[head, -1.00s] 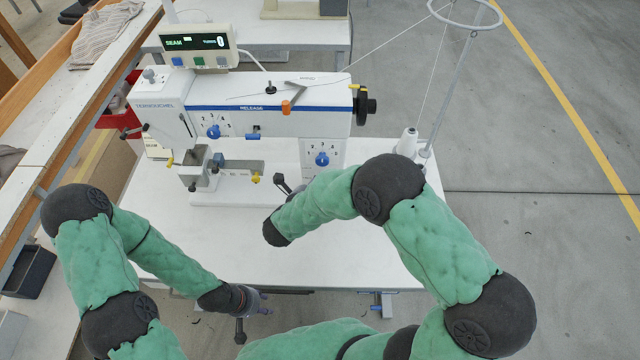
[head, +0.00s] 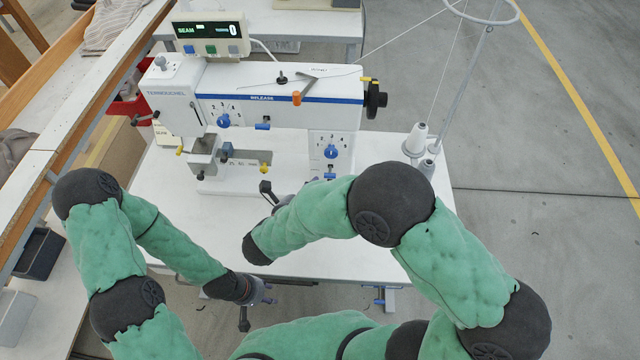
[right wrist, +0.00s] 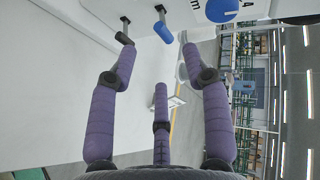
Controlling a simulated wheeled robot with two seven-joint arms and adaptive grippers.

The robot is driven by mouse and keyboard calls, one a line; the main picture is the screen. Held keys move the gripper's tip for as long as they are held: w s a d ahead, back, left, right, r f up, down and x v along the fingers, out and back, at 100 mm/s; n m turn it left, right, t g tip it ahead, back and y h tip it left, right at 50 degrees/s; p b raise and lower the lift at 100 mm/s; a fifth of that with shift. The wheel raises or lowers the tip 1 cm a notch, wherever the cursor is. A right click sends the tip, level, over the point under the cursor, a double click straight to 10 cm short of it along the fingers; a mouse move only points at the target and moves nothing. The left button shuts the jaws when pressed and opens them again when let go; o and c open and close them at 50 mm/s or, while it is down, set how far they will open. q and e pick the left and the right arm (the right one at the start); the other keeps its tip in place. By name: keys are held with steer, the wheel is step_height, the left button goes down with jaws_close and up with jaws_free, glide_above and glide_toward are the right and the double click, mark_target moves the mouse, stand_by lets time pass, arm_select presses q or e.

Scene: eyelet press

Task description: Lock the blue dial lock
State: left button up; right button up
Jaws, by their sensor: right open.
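The right-hand blue dial (head: 330,152) sits on a white numbered plate on the front of the eyelet press; it also shows at the top of the right wrist view (right wrist: 221,9). A small blue lever (right wrist: 162,30), likely the dial lock, stands out just beside that dial, and a bit of blue shows below the dial in the head view (head: 330,176). My right gripper (right wrist: 160,62) is open and empty, its purple fingers spread and pointing toward the blue lever, apart from it. My right arm hides it in the head view. My left gripper (head: 262,291) hangs near the table's front edge.
A black-ended lever (right wrist: 125,38) stands close to the blue lever. Another blue dial (head: 223,120) is on the press's left part. Thread cones (head: 416,138) stand right of the press. The white tabletop (head: 170,225) in front is mostly clear.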

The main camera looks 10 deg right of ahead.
steer(key=shift+v, duration=1.1)
